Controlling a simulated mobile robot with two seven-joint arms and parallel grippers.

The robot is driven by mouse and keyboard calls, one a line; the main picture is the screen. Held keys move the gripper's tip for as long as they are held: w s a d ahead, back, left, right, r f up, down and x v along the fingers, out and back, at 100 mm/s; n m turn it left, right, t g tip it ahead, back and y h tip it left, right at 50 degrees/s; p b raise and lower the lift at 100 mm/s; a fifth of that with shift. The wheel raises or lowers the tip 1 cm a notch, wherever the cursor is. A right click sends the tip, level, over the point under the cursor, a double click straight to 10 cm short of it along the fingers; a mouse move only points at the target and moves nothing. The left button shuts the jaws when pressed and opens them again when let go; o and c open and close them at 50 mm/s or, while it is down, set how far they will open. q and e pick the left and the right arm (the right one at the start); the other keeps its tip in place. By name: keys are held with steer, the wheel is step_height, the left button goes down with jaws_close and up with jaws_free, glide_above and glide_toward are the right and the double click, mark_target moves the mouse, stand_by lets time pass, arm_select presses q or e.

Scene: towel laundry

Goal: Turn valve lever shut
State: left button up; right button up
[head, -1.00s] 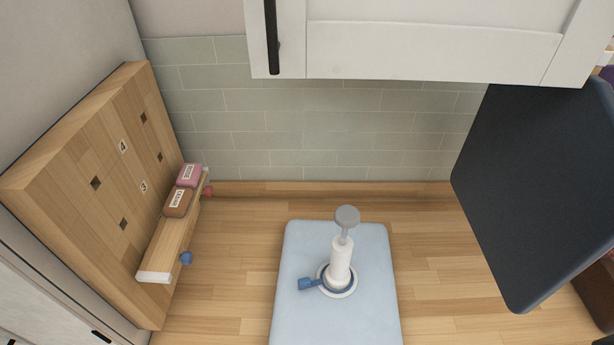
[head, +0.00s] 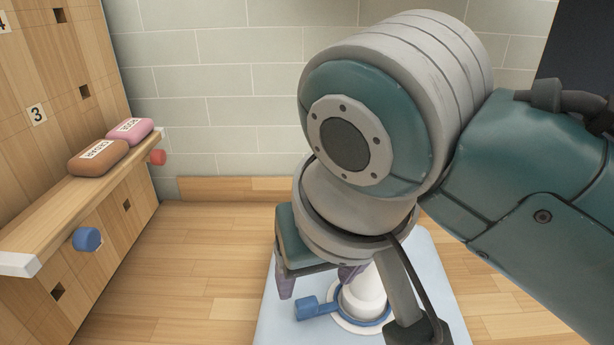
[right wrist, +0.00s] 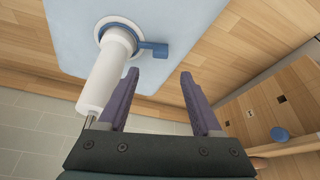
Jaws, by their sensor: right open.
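The valve has a white upright post (head: 362,290) and a blue collar with a short blue lever (head: 312,308) pointing left in the head view. The lever also shows in the right wrist view (right wrist: 154,49), beyond the fingertips. My right gripper (head: 317,282) is open and empty, pointing down over the valve. In the right wrist view my right gripper (right wrist: 159,80) has one purple finger beside the white post (right wrist: 106,75); I cannot tell whether they touch. The lever lies ahead of the gap between the fingers. My arm hides the post's top in the head view. My left gripper is not in view.
The valve stands on a pale blue mat (head: 430,270) on the wooden counter (head: 190,260). At left, a wooden shelf (head: 75,205) holds a brown bar (head: 98,158) and a pink bar (head: 130,130), with a blue knob (head: 87,239) below. A tiled wall closes the back.

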mark_target(307, 302)
steer(key=b+x, duration=0.2)
steer(key=x, duration=0.7)
steer(key=c, duration=0.8)
jaws_close()
stand_by(0.5)
